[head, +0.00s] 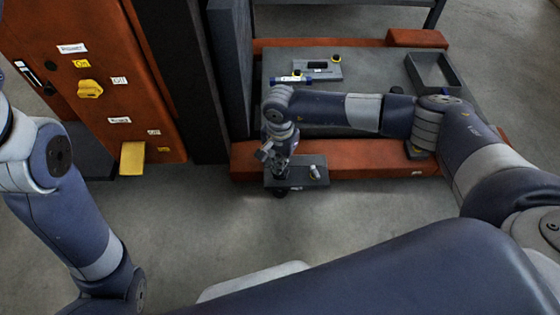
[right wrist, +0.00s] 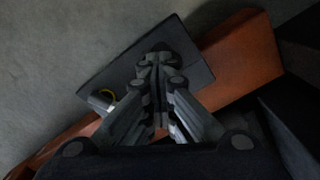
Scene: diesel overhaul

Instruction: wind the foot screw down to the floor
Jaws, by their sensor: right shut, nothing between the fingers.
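A dark flat plate (head: 312,180) juts out from the front of the orange beam, low over the floor; it also shows in the right wrist view (right wrist: 192,78). A short pale peg (head: 315,172) stands on the plate; in the right wrist view the peg (right wrist: 101,101) has a yellow ring beside it. My right gripper (head: 281,174) points down at the plate's left part, its fingers shut and empty. It hides what lies under it, and I cannot clearly make out the foot screw or its gap to the floor. My left gripper is out of view.
The orange beam (head: 390,162) edges a grey deck (head: 375,66) with an open dark tray (head: 434,72) and small tools. An orange cabinet (head: 105,105) with a yellow knob stands left. The grey floor (head: 190,235) in front is clear.

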